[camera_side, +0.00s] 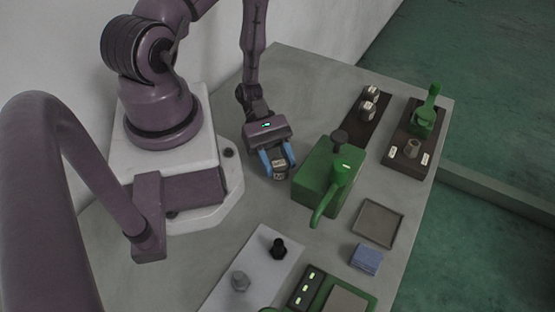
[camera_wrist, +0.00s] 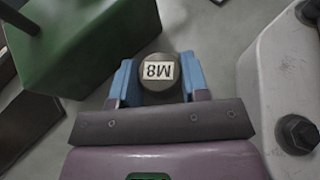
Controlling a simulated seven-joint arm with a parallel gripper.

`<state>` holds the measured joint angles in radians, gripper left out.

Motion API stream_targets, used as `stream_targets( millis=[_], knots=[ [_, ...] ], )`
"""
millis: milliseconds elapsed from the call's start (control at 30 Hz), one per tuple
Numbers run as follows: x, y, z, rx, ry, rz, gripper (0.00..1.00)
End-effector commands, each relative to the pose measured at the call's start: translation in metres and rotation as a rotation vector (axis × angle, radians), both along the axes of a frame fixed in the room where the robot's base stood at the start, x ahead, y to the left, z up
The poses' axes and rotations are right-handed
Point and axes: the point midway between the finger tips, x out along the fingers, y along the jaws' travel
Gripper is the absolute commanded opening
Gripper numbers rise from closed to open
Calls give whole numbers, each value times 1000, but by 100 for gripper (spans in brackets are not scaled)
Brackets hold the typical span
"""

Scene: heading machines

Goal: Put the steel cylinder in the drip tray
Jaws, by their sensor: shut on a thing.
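The steel cylinder (camera_side: 279,171) is between the blue fingers of my gripper (camera_side: 278,163), which is shut on it. In the wrist view the cylinder (camera_wrist: 158,72) shows its round top with a white M8 label, upside down, between the fingertips (camera_wrist: 160,80). A square, shallow grey tray with a raised rim, which looks like the drip tray (camera_side: 378,222), lies right of and nearer than my gripper, past the green machine. It looks empty. Whether the cylinder touches the table is hard to tell.
A green machine (camera_side: 318,185) with a dark knob and spout stands between my gripper and the tray. A blue block (camera_side: 366,260) lies below the tray. A dark rack (camera_side: 372,128) holds labelled cylinders. A white mat (camera_side: 262,262) carries a black piece and a grey piece.

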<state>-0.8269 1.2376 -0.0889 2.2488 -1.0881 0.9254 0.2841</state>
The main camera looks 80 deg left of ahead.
Motion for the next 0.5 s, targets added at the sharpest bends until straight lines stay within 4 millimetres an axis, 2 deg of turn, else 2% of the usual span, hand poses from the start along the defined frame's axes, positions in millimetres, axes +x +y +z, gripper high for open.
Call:
stream_targets(
  millis=[33, 67, 100, 167, 500],
  knots=[
    [0, 0, -1, -2, 0, 0, 8],
    [0, 0, -2, 0, 0, 0, 46],
    [0, 0, -2, 0, 0, 0, 56],
    [0, 0, -1, 0, 0, 0, 67],
    [0, 1, 2, 1, 0, 1, 67]
  ],
)
